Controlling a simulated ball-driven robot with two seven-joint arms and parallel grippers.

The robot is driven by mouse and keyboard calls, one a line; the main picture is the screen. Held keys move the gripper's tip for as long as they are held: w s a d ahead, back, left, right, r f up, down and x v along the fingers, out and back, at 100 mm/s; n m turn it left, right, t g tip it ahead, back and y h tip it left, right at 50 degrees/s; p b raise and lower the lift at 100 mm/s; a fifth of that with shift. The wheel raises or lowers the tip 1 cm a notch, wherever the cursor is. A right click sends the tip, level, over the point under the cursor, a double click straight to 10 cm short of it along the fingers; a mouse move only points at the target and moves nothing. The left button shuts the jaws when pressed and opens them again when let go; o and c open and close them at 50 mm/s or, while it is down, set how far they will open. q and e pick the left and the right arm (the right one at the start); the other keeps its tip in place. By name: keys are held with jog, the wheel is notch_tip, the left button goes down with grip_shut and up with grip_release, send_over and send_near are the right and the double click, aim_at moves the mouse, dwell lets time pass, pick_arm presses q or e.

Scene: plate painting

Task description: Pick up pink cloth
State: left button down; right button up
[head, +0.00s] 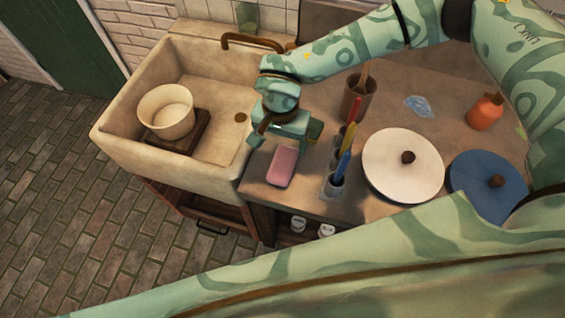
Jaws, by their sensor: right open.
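The pink cloth (282,167) is a small block-like pad lying on the counter near its front edge, just right of the sink. My right gripper (284,144) is open and empty above and just behind the cloth, with its fingers spread to either side. The gripper body covers the counter behind the cloth. I cannot tell how high the fingertips are above the counter. My left gripper is not in view.
A stone sink (125,148) holds a cream pot (166,113) at left. Right of the cloth stand a brush holder (333,187) with upright brushes, a white plate (385,160) and a blue plate (480,190). A brown cup (355,103) and orange bottle (485,113) stand behind.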

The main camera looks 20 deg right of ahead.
aim_at(283, 162)
notch_tip(283, 162, down, 4)
jog(key=shift+r, duration=0.1)
jog(key=f, duration=0.3)
jog(key=f+b, duration=0.1)
jog(key=f, duration=0.1)
jog(key=shift+s+d+f, duration=0.15)
jog(key=shift+s+f, duration=0.1)
jog(key=shift+s, duration=0.05)
jog(key=shift+r, duration=0.1)
jog(key=c, duration=1.1)
